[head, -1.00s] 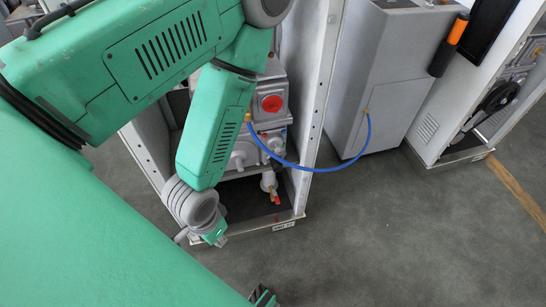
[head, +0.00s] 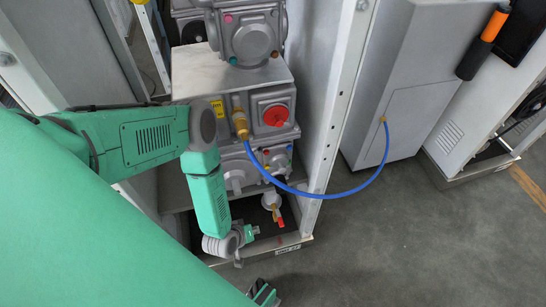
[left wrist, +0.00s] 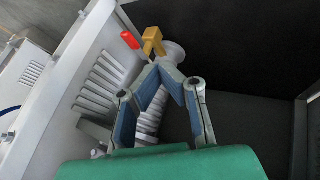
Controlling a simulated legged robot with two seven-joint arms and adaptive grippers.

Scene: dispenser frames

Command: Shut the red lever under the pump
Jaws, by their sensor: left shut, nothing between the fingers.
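The red lever (head: 281,222) sits low under the grey pump (head: 215,80), on a brass valve (head: 275,209) at the end of a pale pipe fitting. In the left wrist view the red lever (left wrist: 130,40) stands out to the left of the brass valve (left wrist: 152,41). My left gripper (head: 254,231) is left of the lever in the head view, low in the frame. In the left wrist view its fingers (left wrist: 160,70) are shut and empty, with the tips just below the valve in the picture; contact cannot be told. A small part of what looks like my right gripper (head: 263,293) shows at the bottom edge.
A blue hose (head: 340,194) loops from the pump to the grey cabinet (head: 405,85) on the right. White frame posts (head: 340,100) flank the pump, and a low sill (head: 285,243) crosses in front. A red knob (head: 277,116) is higher up. Open floor lies front right.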

